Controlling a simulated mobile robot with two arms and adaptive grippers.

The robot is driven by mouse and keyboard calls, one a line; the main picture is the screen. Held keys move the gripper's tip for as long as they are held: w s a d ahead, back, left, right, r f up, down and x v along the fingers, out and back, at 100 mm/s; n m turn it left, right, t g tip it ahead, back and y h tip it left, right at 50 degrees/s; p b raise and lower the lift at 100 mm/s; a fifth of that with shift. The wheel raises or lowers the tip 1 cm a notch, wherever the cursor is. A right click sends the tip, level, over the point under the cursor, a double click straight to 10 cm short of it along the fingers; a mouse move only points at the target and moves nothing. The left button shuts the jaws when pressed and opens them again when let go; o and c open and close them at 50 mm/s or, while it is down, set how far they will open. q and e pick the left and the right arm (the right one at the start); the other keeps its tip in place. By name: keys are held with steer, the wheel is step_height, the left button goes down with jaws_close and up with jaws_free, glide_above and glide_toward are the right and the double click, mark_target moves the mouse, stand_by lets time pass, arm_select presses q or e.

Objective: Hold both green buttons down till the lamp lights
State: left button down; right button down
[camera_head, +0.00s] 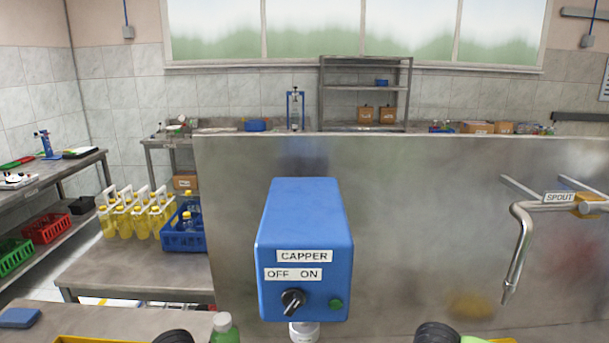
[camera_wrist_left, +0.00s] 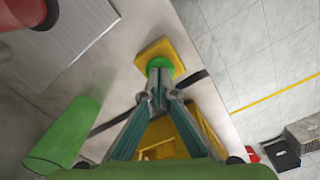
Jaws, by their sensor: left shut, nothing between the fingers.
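In the left wrist view my left gripper (camera_wrist_left: 160,92) is shut and empty. Its fingertips are at the near edge of a round green button (camera_wrist_left: 159,65) on a yellow square base (camera_wrist_left: 172,48). The tips overlap the button in the picture; I cannot tell whether they touch or press it. The second green button cannot be made out. In the head view a blue CAPPER box (camera_head: 303,230) carries an OFF/ON knob (camera_head: 292,301) and a small dark green round piece (camera_head: 336,304) with no clear glow. I cannot tell if that is the lamp. My right gripper's fingers are not seen.
Yellow bottles (camera_head: 140,218) and a blue crate (camera_head: 184,240) stand on the left table.

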arm_select(q)
steer(key=shift+f, duration=0.4)
steer(key=shift+r, duration=0.1)
stand_by(0.8)
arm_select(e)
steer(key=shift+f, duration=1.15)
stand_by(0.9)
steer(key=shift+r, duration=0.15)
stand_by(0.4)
